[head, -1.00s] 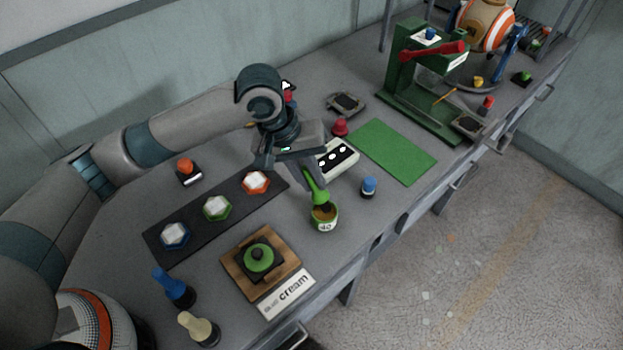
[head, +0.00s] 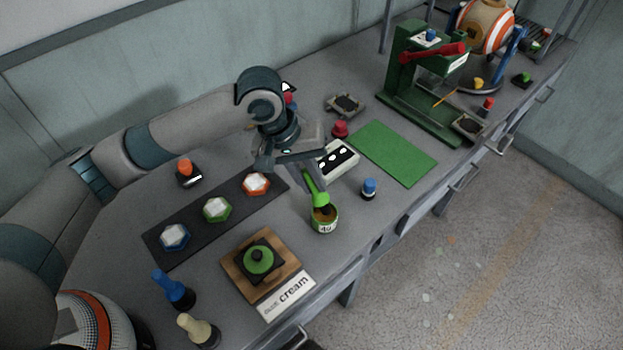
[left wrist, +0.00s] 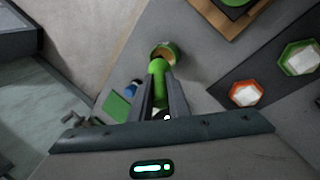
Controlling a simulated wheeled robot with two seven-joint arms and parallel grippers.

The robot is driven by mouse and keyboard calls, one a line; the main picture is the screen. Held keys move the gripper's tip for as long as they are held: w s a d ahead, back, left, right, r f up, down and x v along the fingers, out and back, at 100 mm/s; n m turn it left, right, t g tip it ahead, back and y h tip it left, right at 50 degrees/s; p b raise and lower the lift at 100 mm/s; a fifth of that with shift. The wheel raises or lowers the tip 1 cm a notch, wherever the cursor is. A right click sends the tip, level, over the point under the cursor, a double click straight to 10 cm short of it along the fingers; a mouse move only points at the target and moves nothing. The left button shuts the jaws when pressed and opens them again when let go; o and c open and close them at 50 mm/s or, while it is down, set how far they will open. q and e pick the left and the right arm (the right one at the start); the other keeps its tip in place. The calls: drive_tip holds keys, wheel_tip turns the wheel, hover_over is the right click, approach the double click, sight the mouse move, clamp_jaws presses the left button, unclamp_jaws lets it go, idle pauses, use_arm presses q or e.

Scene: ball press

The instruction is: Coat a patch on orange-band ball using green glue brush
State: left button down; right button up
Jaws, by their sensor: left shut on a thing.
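My left gripper (head: 306,166) is shut on the green glue brush (head: 317,188), which points down at the green-banded glue pot (head: 324,226). The brush's lower end overlaps the pot's open mouth; I cannot tell whether its tip is inside. In the left wrist view the brush (left wrist: 158,68) sits between the fingers (left wrist: 161,98), with the pot (left wrist: 163,53) just beyond. My right gripper is not seen.
A wooden cream stand (head: 238,284) is in front. A blue-topped piece (head: 368,188) stands right of the pot. A green mat (head: 394,152) and green press (head: 408,92) are farther right.

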use_arm(q)
drive_tip(key=shift+f, duration=0.5)
idle(0.6)
idle(0.8)
drive_tip(key=shift+s+f+p, duration=0.1)
drive_tip(key=shift+f+p, duration=0.1)
drive_tip(key=shift+p, duration=0.55)
idle(1.8)
idle(1.0)
drive_tip(key=shift+r+p, duration=0.6)
drive_tip(key=shift+p, duration=0.2)
wheel_tip(320, 180, up, 6)
drive_tip(key=p, duration=0.8)
idle(0.5)
